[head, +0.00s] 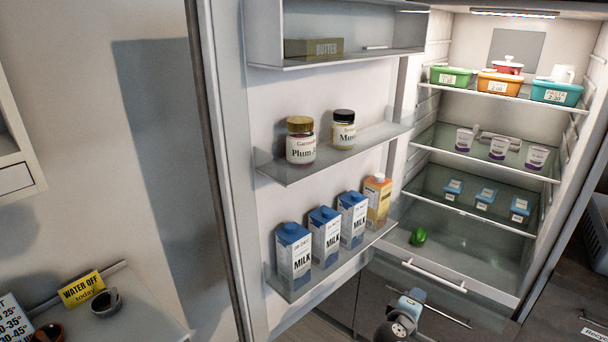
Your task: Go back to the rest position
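My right gripper (411,298) shows at the bottom, right of centre, in front of the fridge's lower part. It is small and seen from behind, and I cannot tell whether its fingers are open or shut. It appears apart from the shelves and door. My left gripper is not in view. The fridge door (226,150) stands open on the left. Its top compartment (277,30) holds a butter box (314,48), with a short light bar beside it. I cannot make out clearly how its flap stands.
Door shelves hold two jars (301,140), several cartons (325,234) and nothing else. Inside are tubs (451,77), yogurt cups (499,148), small blue packs (485,198) and a green pepper (418,237). A side table (135,305) stands lower left.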

